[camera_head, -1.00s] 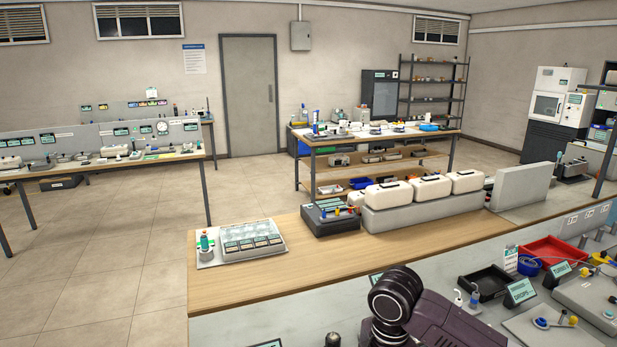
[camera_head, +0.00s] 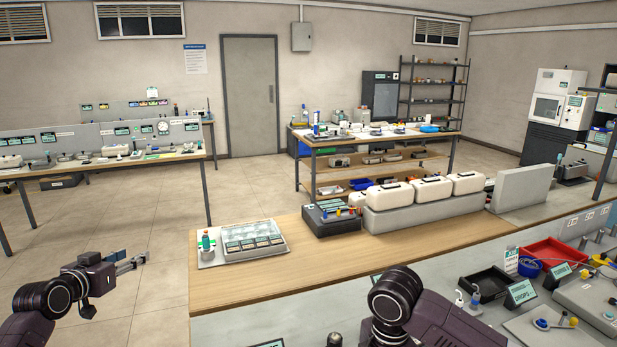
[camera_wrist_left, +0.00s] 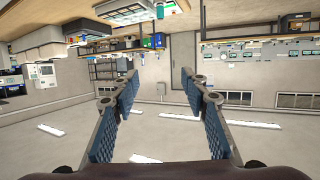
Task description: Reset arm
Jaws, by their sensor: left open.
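My left gripper (camera_head: 131,262) shows at the lower left of the head view, over the floor and left of the wooden bench. In the left wrist view its two fingers (camera_wrist_left: 161,85) stand wide apart with nothing between them, so it is open and empty. That wrist view shows the room upside down. A dark purple arm part of mine (camera_head: 395,300) stands at the bottom centre of the head view. My right gripper does not show.
The wooden bench (camera_head: 225,290) carries a tray with clear-lidded compartments (camera_head: 250,240) and a dark box (camera_head: 332,222). A red tray (camera_head: 548,252) and black tray (camera_head: 488,283) lie on the grey counter at right. The floor (camera_head: 110,215) at left is clear.

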